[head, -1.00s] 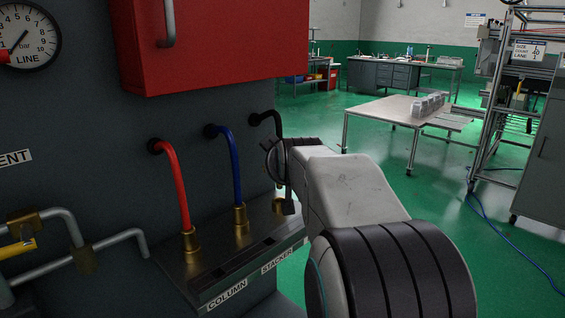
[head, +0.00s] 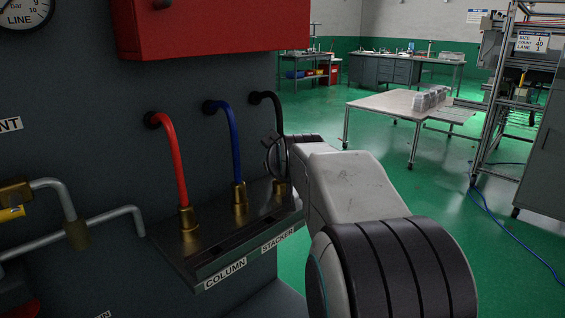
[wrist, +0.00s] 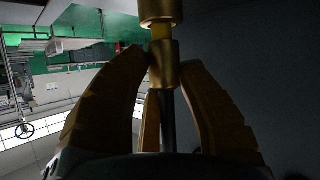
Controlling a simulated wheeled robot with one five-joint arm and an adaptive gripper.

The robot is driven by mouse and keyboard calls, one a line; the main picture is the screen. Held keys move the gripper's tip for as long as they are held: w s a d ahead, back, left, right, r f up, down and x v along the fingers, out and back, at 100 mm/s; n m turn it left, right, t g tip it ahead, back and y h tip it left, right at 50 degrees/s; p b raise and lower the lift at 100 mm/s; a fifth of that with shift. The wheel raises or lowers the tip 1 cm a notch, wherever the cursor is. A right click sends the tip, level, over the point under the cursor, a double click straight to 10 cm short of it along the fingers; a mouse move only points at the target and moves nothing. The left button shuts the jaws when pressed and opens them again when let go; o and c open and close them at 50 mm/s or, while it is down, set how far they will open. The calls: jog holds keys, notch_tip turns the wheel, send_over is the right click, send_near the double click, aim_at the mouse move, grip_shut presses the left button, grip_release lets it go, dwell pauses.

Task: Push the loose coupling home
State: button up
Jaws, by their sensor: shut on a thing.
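Red (head: 172,150), blue (head: 230,145) and black (head: 275,112) hoses bend down from the dark panel to brass couplings on a sloped block labelled COLUMN and STACKER (head: 205,262). The black hose's coupling (head: 280,187) is at the right, partly hidden near my gripper (head: 277,155). In the wrist view, my gripper's yellowish fingers (wrist: 150,65) are closed around this brass coupling (wrist: 164,72), with the hose (wrist: 169,120) running between them. A narrow yellow neck (wrist: 161,31) shows between this coupling and another brass piece (wrist: 160,10).
A red box (head: 212,25) overhangs the hoses. Grey pipes (head: 110,215) with brass fittings stand at left, beneath a LINE gauge (head: 25,10). Green floor (head: 400,195) is open to the right, with a low table (head: 395,104) farther back.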

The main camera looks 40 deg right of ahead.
jog(key=shift+f+b, duration=0.6)
jog(key=o, duration=1.2)
jog(key=shift+c, duration=0.2)
jog(key=v, duration=1.2)
jog(key=shift+r, duration=0.1)
